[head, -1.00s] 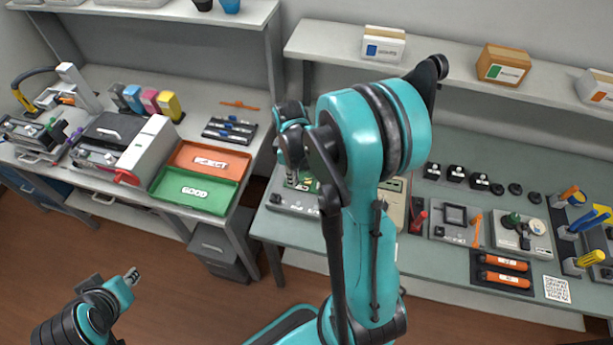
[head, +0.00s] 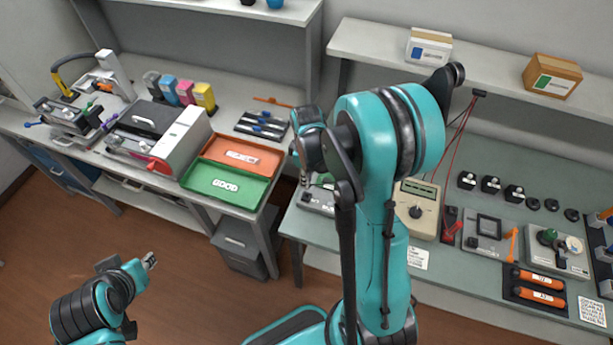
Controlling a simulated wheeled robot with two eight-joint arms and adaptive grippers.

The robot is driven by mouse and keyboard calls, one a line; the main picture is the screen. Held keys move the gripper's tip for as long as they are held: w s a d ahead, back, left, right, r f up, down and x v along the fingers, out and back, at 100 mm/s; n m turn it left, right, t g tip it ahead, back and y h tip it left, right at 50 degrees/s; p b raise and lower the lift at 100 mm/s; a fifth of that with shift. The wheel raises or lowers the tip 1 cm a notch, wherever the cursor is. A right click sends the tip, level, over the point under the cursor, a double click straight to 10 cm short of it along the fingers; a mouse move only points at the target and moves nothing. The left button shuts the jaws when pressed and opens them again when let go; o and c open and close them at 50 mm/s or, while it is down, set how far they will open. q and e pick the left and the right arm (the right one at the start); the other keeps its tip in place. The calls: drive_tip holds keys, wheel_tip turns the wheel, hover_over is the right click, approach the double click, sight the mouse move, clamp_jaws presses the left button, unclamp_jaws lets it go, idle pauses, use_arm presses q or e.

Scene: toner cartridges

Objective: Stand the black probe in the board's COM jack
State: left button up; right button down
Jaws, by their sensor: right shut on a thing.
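My right arm rises through the middle of the head view and bends over the bench. Its gripper (head: 305,178) is at the left of the arm's upper end, partly hidden by the wrist. It is shut on the black probe, which hardly shows behind my arm. The board's grey base (head: 316,201) lies just below that gripper and is mostly covered by my arm. The COM jack cannot be made out, nor whether the probe touches it. My left gripper (head: 150,259) is low at the left, over the floor, away from the benches; its jaw opening is too small to judge.
A beige multimeter (head: 416,208) stands right of my arm. A red probe (head: 449,220) is beside it, with leads hanging from a shelf hook (head: 479,93). Green (head: 224,186) and orange (head: 249,153) trays lie on the left bench. A gap separates the two benches.

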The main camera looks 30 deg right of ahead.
drive_tip(key=shift+f+b, duration=1.1)
drive_tip(key=shift+f, duration=0.55)
drive_tip(key=shift+f+b, duration=1.25)
drive_tip(key=shift+f, duration=0.05)
drive_tip(key=shift+f+b, duration=0.15)
drive_tip(key=shift+b, duration=0.3)
drive_tip(key=c, duration=1.3)
unclamp_jaws()
drive_tip(key=shift+c, duration=0.2)
wheel_tip(320, 180, up, 12)
drive_tip(key=shift+r, duration=0.1)
